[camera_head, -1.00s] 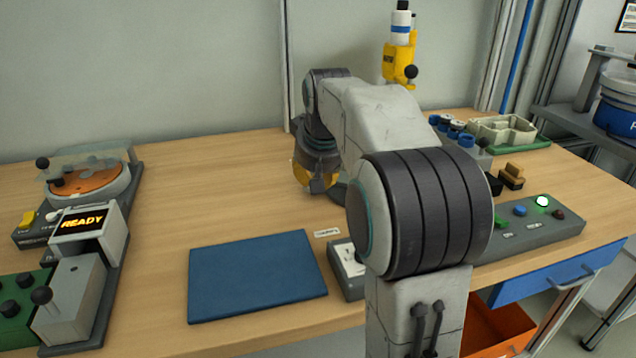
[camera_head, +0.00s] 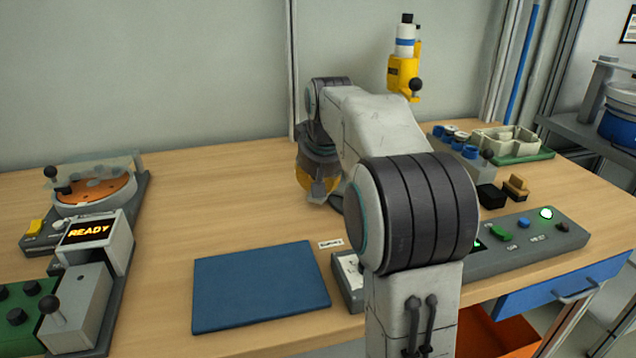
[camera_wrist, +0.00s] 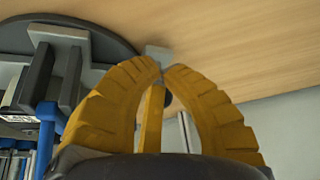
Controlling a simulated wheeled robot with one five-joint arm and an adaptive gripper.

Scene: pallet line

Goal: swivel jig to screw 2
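The jig (camera_wrist: 118,30) shows in the wrist view as a dark round plate with grey upright blocks, at the upper left. A small grey post (camera_wrist: 157,52) stands at its rim. My gripper (camera_wrist: 165,67) has its two yellow fingers brought together at this post, tips nearly meeting; it seems closed on the post. In the head view my gripper (camera_head: 318,190) is low over the wooden table, and my arm hides most of the jig. Screw 2 cannot be made out. A yellow and white tool (camera_head: 403,70) hangs upright behind my arm.
A blue mat (camera_head: 260,287) lies in front of my gripper. A button panel (camera_head: 528,240) and a green-based tray (camera_head: 510,150) are at the right. A display reading READY (camera_head: 89,232) and a round orange fixture (camera_head: 95,192) are at the left. Table between is clear.

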